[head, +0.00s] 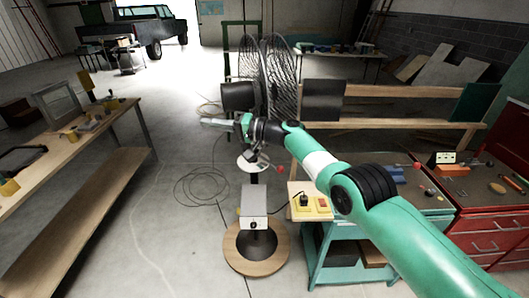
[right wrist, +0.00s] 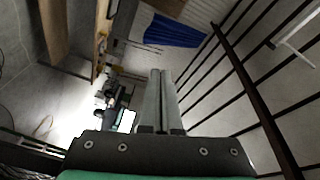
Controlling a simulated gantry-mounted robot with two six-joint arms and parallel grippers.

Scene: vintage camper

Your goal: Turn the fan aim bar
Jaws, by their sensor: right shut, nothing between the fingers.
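A tall fan with a wire cage (head: 284,75) stands in the middle of the head view, on a post with a grey box (head: 254,203) and a round wooden base (head: 275,262). A red knob (head: 281,170) shows below my right wrist; I cannot tell for sure whether it belongs to the aim bar. My right gripper (head: 207,122) points left in front of the fan, shut and empty. In the right wrist view its two fingers (right wrist: 161,78) are together, with dark bars to their right. My arm hides part of the fan's middle. My left gripper is not in view.
A red tool cabinet (head: 487,235) is at the right. A wooden workbench (head: 110,112) is at the left. A cable lies on the floor, which is otherwise open left of the fan.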

